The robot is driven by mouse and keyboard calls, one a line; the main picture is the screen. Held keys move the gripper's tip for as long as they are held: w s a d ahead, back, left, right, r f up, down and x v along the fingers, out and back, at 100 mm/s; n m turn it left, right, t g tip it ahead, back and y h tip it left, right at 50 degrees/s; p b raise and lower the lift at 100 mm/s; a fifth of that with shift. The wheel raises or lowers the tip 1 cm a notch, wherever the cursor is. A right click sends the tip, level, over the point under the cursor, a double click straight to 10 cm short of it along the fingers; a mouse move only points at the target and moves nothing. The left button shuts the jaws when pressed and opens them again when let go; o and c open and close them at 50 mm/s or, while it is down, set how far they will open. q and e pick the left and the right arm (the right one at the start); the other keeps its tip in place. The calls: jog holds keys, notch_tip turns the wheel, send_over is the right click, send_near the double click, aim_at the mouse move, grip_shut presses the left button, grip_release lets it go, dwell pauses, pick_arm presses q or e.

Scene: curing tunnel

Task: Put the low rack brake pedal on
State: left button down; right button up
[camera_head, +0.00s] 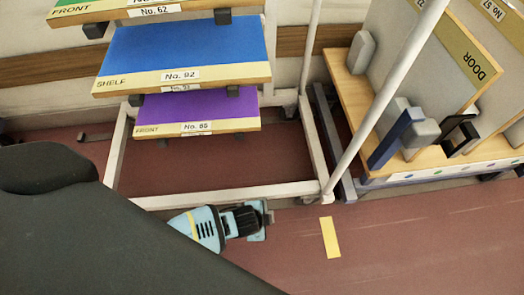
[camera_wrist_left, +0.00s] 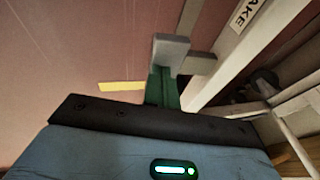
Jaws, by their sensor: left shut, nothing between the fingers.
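The low rack (camera_head: 230,195) is a white frame near the floor under the coloured shelves. In the left wrist view its white rail (camera_wrist_left: 232,62) carries a label ending in "AKE" (camera_wrist_left: 248,12). A grey bar beside that rail, which looks like the brake pedal (camera_wrist_left: 201,63), runs toward a grey block at my fingertips. My left gripper (camera_head: 258,221) is shut and empty, low in front of the rack's front rail. Its green fingers (camera_wrist_left: 163,88) overlap the grey block in the left wrist view; whether they touch the pedal I cannot tell. My right gripper is not in view.
Shelf boards, blue (camera_head: 185,52) and purple (camera_head: 195,107), hang above the rack. A slanting white post (camera_head: 385,95) rises at its right corner. A wooden cart (camera_head: 350,95) with panels stands right. A yellow floor strip (camera_head: 330,238) lies on open reddish floor.

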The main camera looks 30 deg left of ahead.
pick_arm(q)
jog(key=shift+s+d+f, duration=0.1)
jog(key=shift+s+f, duration=0.1)
jog(key=shift+f, duration=0.35)
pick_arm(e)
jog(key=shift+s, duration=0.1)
pick_arm(q)
jog(key=shift+f, duration=0.1)
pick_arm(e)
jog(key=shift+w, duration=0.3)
